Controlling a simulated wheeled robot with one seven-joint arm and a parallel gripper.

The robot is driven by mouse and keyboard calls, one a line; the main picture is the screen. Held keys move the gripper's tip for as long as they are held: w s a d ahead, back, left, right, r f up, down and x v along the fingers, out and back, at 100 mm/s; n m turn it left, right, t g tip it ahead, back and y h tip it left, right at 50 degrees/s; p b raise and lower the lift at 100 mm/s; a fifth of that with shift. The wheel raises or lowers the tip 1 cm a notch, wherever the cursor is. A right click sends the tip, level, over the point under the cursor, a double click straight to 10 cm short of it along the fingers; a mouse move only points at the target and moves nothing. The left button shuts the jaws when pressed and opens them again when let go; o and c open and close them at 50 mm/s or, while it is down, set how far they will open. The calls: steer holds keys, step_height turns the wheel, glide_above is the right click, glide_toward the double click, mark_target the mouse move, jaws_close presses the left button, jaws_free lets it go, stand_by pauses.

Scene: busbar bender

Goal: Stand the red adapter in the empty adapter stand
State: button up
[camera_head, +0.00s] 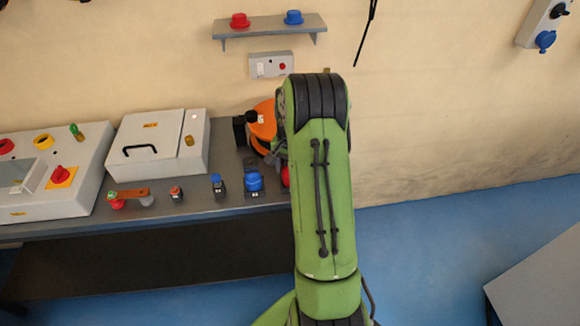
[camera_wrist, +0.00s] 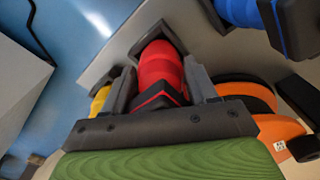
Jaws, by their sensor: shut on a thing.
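The red adapter (camera_wrist: 163,68) sits between the two fingers of my gripper (camera_wrist: 160,80) in the wrist view, and the gripper is shut on it. In the head view only a sliver of red (camera_head: 285,177) shows beside my arm, which hides the gripper. A dark square-edged stand (camera_wrist: 148,40) lies around or right behind the far end of the red adapter. I cannot tell whether the adapter is seated in it or just above it. A blue adapter (camera_head: 254,181) stands in a dark stand to the left, and it also shows in the wrist view (camera_wrist: 240,12).
A yellow piece (camera_wrist: 98,101) in a dark holder is close beside one finger. An orange-and-black device (camera_head: 262,125) stands behind. Smaller blue (camera_head: 217,182) and red (camera_head: 176,193) pieces, a grey case (camera_head: 158,150) and a control panel (camera_head: 50,190) occupy the bench. A wall shelf (camera_head: 270,28) is above.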

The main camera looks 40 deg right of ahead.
steer(key=shift+f+b, duration=0.35)
steer(key=shift+f, duration=0.2)
steer(key=o, duration=1.2)
steer(key=shift+o, duration=0.2)
step_height(320, 180, up, 16)
steer(key=p, duration=0.2)
steer(key=shift+p, duration=0.3)
steer(key=shift+f, duration=0.1)
